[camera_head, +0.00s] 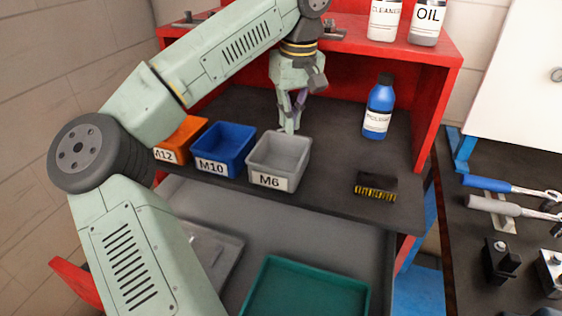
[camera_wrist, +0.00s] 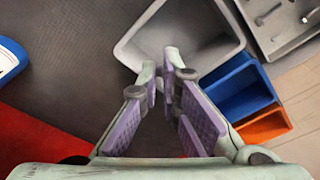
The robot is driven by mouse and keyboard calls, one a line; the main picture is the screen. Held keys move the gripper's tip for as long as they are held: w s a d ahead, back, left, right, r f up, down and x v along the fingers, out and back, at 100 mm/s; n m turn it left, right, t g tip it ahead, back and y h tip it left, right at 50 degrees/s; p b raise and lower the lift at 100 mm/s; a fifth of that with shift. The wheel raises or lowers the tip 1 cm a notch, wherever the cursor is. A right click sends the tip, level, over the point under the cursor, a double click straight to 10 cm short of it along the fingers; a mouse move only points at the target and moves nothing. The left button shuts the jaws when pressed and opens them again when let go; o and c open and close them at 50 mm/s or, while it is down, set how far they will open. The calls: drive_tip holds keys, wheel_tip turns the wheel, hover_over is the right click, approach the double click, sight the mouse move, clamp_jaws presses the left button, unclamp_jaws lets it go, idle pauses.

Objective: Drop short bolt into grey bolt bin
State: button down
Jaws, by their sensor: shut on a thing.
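The grey bolt bin (camera_head: 280,158), labelled M6, stands on the dark shelf at the right end of a row of bins. It also shows in the wrist view (camera_wrist: 128,45), with its open top beyond my fingertips and no bolt clearly visible inside. My gripper (camera_head: 289,127) points down at the back rim of the grey bin in the head view. In the wrist view my gripper (camera_wrist: 166,75) has its fingertips close together at the bin's near edge. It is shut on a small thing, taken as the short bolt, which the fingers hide.
A blue M10 bin (camera_head: 223,150) and an orange M12 bin (camera_head: 182,139) stand left of the grey bin. A blue bottle (camera_head: 379,106) stands to the right at the back. A brush (camera_head: 376,187) lies near the shelf's front edge. A green tray (camera_head: 305,285) sits below.

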drive_tip(key=shift+f, duration=1.85)
drive_tip(key=c, duration=1.7)
unclamp_jaws()
wheel_tip(320, 180, up, 12)
drive_tip(key=s, duration=0.1)
drive_tip(key=shift+d, duration=0.35)
drive_tip(key=shift+s+f, duration=0.1)
drive_tip(key=shift+s, duration=0.05)
